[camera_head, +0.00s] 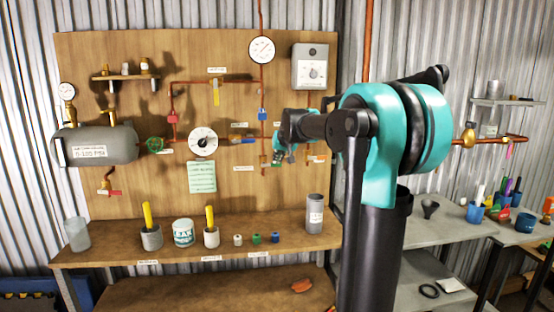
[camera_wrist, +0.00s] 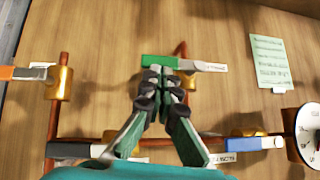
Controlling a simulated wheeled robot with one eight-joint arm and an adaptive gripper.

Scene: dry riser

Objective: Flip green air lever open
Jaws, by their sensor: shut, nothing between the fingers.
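The green air lever (camera_wrist: 160,61) lies across the wrist view at upper middle, with a pale tag (camera_wrist: 203,66) by its right end. My gripper (camera_wrist: 163,75) is shut, with nothing between the fingers. Its tips overlap the lever's lower edge in the picture; I cannot tell whether they touch it. A copper pipe (camera_wrist: 181,48) shows behind the lever. In the head view my gripper (camera_head: 279,158) is at the wooden board, right of the white dial, and it and my arm mostly hide the green lever.
A blue lever (camera_wrist: 252,143) and an orange lever (camera_wrist: 20,73) on a brass valve (camera_wrist: 61,83) flank my gripper. A white dial (camera_head: 203,142) and a green card (camera_head: 202,177) are on the board. Cups and a grey cylinder (camera_head: 314,213) stand on the bench below.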

